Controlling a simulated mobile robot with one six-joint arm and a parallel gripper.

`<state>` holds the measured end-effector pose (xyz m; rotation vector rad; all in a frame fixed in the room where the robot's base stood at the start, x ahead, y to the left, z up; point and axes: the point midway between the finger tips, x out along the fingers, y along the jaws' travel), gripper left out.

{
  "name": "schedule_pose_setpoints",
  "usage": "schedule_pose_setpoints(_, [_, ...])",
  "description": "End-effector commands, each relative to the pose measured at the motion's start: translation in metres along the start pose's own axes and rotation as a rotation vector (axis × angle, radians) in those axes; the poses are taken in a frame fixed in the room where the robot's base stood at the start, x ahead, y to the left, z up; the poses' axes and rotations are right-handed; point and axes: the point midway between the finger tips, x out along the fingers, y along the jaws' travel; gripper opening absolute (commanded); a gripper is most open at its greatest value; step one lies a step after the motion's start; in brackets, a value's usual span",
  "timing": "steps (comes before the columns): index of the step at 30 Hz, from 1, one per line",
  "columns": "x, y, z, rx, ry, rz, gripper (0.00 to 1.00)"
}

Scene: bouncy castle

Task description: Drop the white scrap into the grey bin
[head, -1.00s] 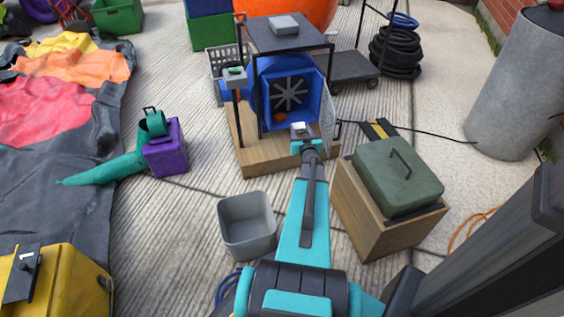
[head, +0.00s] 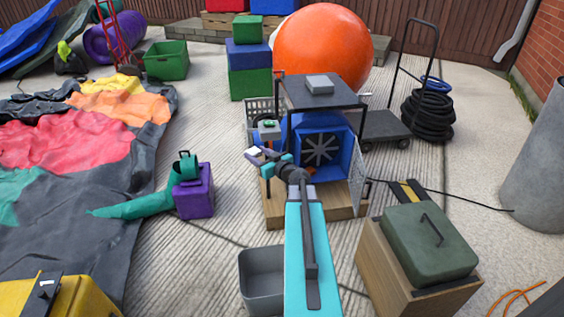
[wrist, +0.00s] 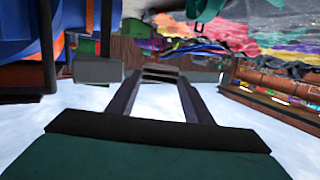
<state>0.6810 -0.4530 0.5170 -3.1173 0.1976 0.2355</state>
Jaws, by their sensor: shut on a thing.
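The white scrap (head: 253,152) is a small pale piece at the tip of my gripper (head: 259,156) in the head view. My gripper points left, in front of the blue fan's stand, and is shut on the scrap. In the wrist view the two fingers close on a small greyish piece (wrist: 162,70), seen edge-on and shaded. The grey bin (head: 262,262) stands on the paving at the lower middle of the head view, nearer to me than the gripper. My arm covers its right side. What shows of its inside looks empty.
The blue fan (head: 320,149) sits on a wooden base with a dark-topped frame above. A green case (head: 420,243) on a wooden box stands right of my arm. A purple blower (head: 193,198) with a teal tube lies left.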

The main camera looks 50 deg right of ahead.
Motion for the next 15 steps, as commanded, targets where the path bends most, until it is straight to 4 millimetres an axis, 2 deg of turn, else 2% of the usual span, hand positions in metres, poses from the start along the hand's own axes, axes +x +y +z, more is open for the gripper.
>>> schedule_pose_setpoints(1, [0.003,-0.019,-0.011,-0.007,0.003,-0.041,0.25])
schedule_pose_setpoints(6, [0.011,-0.078,-0.039,-0.029,0.002,-0.179,0.25])
schedule_pose_setpoints(15, [0.011,-0.188,-0.079,-0.067,0.002,-0.432,0.25])
